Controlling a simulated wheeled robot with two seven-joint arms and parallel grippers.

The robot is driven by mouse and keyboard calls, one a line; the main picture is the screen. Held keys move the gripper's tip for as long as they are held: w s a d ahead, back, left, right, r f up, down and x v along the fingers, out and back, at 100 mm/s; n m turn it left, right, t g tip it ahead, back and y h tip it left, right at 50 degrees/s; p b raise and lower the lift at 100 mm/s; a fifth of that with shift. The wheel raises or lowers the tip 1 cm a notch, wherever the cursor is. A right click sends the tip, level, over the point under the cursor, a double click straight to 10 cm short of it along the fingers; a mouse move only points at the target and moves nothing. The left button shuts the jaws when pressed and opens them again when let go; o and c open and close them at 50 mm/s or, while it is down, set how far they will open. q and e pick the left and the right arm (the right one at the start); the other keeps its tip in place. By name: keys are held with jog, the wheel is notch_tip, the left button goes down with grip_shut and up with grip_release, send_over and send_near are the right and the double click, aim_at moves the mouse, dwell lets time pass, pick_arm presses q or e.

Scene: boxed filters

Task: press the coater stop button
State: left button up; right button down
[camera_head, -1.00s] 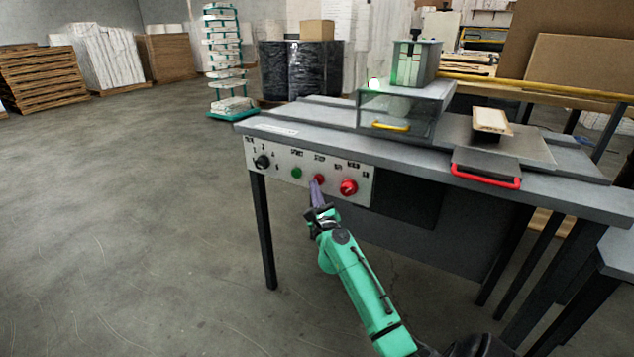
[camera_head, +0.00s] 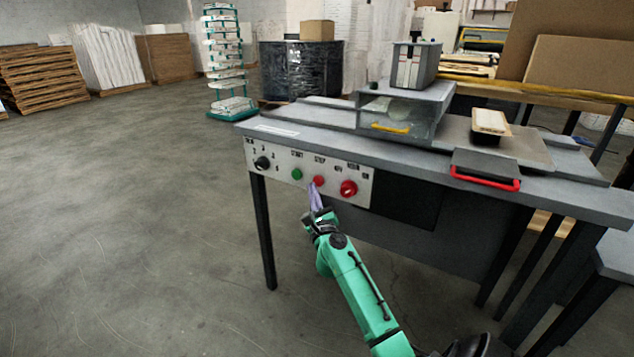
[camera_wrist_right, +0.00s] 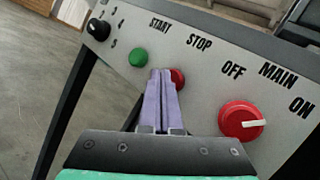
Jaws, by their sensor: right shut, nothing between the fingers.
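The coater's control panel (camera_head: 309,172) is on the front of the grey bench at its left end. The red STOP button (camera_head: 319,181) is between the green START button (camera_head: 297,174) and the large red MAIN knob (camera_head: 349,188). In the right wrist view the stop button (camera_wrist_right: 177,78) is partly hidden behind my fingers. My right gripper (camera_head: 314,188) is shut and empty, its purple fingertips just below and in front of the stop button. I cannot tell whether they touch it. In the right wrist view the fingertips (camera_wrist_right: 161,73) overlap the button's left side. My left gripper is not in view.
A black numbered dial (camera_head: 262,162) is at the panel's left end. A clear-fronted box with a yellow handle (camera_head: 391,128) and a flap with a red handle (camera_head: 485,178) are on the bench (camera_head: 580,200). The floor to the left is clear.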

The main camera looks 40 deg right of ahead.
jog(key=shift+s+a, duration=0.1)
jog(key=shift+a, duration=0.1)
jog(key=a, duration=0.2)
jog(key=s+a+p, duration=0.1)
jog(key=a, duration=0.1)
jog(key=shift+s+a, duration=0.2)
jog(key=shift+a, duration=0.2)
dwell(0.8)
